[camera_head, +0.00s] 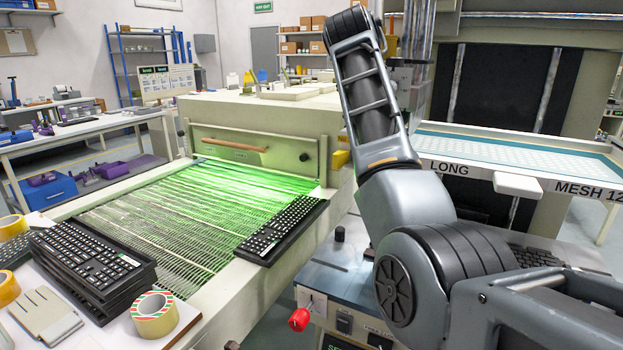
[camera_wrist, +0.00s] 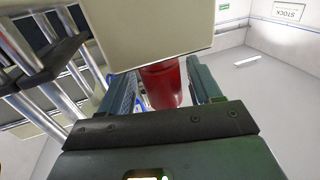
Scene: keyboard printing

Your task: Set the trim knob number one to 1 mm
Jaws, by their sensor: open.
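In the wrist view my gripper (camera_wrist: 163,78) is open, its two dark fingers standing apart. A red cylinder, knob-like (camera_wrist: 165,86), shows between the fingers, with a gap visible on its right side. A beige block (camera_wrist: 150,30) hides its upper end. I see no number or scale on it, so I cannot tell whether it is trim knob one or how it is set. In the head view my arm rises at the right, and my gripper cannot be made out. A red knob (camera_head: 299,320) sits low on the front of the blue-grey machine.
Metal rods (camera_wrist: 38,115) are close on the left in the wrist view. In the head view, a dryer conveyor (camera_head: 165,220) carries a keyboard (camera_head: 283,229). Stacked keyboards (camera_head: 90,262) and tape (camera_head: 155,313) lie front left. A screen frame (camera_head: 520,165) is behind my arm.

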